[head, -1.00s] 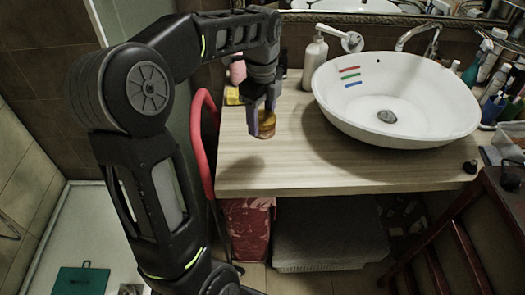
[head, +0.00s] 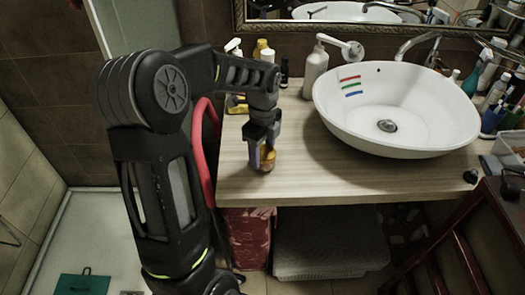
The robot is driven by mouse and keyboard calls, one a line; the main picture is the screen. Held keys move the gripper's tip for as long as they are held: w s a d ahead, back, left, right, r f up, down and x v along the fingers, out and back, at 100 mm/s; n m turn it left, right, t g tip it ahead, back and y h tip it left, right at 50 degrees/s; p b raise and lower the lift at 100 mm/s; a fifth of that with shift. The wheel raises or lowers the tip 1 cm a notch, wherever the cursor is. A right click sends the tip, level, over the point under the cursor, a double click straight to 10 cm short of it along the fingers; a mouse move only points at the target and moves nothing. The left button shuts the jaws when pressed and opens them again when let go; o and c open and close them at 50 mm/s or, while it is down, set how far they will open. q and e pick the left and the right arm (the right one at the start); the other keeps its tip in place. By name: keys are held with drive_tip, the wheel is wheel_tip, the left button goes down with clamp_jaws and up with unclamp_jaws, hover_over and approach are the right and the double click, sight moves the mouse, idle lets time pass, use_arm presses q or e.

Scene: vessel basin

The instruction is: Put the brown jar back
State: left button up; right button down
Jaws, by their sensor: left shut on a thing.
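The brown jar (head: 268,160), small and amber-brown, is over the left front part of the wooden counter (head: 310,170). My left gripper (head: 262,157) points down and is shut on it, with a finger on either side. The fingers and wrist hide part of the jar. I cannot tell whether its base touches the counter or is slightly above it. My right gripper is not in view.
A white basin (head: 335,120) with coloured stripes fills the counter's middle and right. A white pump bottle (head: 315,72) and other bottles stand at the back. A red curved tube (head: 196,150) runs by the counter's left edge. The counter's left front is mostly clear.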

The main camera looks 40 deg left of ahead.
sight(263, 151)
use_arm(q)
drive_tip(key=shift+f, duration=0.15)
drive_tip(key=o, duration=1.5)
drive_tip(key=shift+o, duration=0.2)
wheel_tip(263, 151, up, 12)
drive_tip(key=shift+r, duration=0.2)
